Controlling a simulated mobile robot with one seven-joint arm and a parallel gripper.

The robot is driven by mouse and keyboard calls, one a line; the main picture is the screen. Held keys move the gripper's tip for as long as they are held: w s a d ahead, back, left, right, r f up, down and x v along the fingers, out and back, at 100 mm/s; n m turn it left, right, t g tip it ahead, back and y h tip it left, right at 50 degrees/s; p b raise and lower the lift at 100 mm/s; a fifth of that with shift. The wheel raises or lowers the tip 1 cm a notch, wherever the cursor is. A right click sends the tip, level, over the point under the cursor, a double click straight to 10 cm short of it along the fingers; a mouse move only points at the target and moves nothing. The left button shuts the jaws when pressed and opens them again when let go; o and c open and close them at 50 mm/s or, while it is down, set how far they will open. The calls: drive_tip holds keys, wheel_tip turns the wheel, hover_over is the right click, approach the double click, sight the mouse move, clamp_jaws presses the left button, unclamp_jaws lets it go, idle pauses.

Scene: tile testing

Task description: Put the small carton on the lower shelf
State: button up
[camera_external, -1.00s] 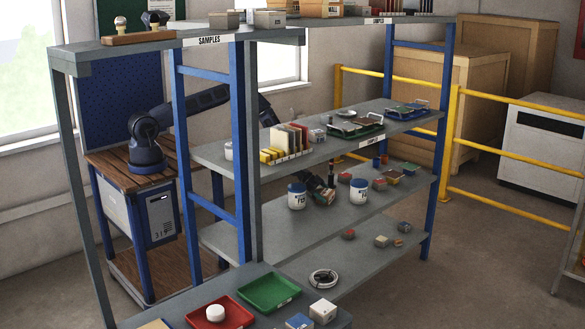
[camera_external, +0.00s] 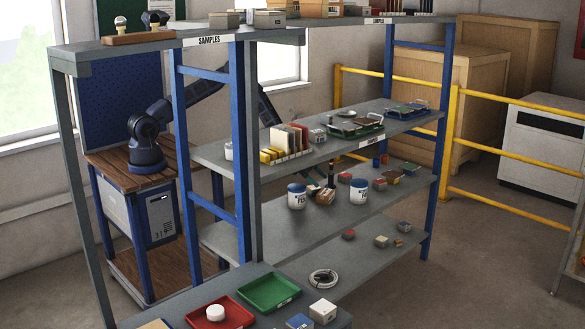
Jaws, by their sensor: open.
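A small brown box (camera_external: 326,197), which looks like the small carton, sits on the shelf between two white jars with blue lids. It is small and partly blurred in this view. My gripper (camera_external: 328,184) is just above and beside it, reaching through from the back of the rack. The jaws are open, but the fingertips are too small to make out, and I cannot tell whether they touch the box. The lower shelf (camera_external: 360,258) lies under the jar shelf.
The left jar (camera_external: 297,197) and right jar (camera_external: 358,192) stand close on either side. A red item (camera_external: 348,234) and small boxes (camera_external: 381,241) are on the lower shelf, with bare room around them. The shelf above (camera_external: 225,160) holds books and trays.

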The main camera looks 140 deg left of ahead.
wheel_tip(320, 180, up, 2)
idle(0.6)
